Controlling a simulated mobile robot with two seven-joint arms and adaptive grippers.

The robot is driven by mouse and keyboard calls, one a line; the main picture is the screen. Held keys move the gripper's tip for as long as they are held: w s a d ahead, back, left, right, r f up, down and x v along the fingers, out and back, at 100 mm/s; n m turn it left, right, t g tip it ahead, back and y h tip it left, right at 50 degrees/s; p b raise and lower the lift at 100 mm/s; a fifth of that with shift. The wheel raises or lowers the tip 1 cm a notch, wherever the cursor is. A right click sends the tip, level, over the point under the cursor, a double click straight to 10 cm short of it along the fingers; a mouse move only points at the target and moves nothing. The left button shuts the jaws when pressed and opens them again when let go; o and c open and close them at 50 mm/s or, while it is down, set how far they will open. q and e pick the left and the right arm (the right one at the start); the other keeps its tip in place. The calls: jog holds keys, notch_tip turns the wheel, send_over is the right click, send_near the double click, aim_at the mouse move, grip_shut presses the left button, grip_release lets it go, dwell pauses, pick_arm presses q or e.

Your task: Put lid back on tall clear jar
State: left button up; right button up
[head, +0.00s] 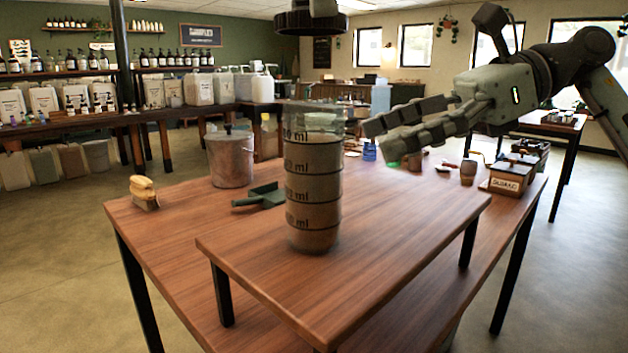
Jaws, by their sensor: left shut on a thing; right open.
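The tall clear jar (313,185) with dark "ml" marks stands upright on the raised front wooden table. Its open top faces up, and brownish content shows through its wall. A dark round lid (305,22) is at the top edge of the head view, above the jar and apart from it. My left gripper (323,6) is shut on the lid from above; most of it is cut off by the frame. My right gripper (420,122) is open and empty, to the right of the jar's upper part, with its fingers pointing left.
The raised table (400,225) is bare right of the jar. Shelves with bottles line the back left.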

aim_at(314, 163)
jog(key=x, duration=0.9)
jog(key=c, duration=1.8)
pick_arm(q)
jog(key=shift+w+d+f, duration=0.1)
jog(key=shift+d+f, duration=0.05)
jog(key=shift+f, duration=2.35)
jog(key=shift+f, duration=0.9)
jog(key=shift+f, duration=0.55)
pick_arm(e)
grip_shut()
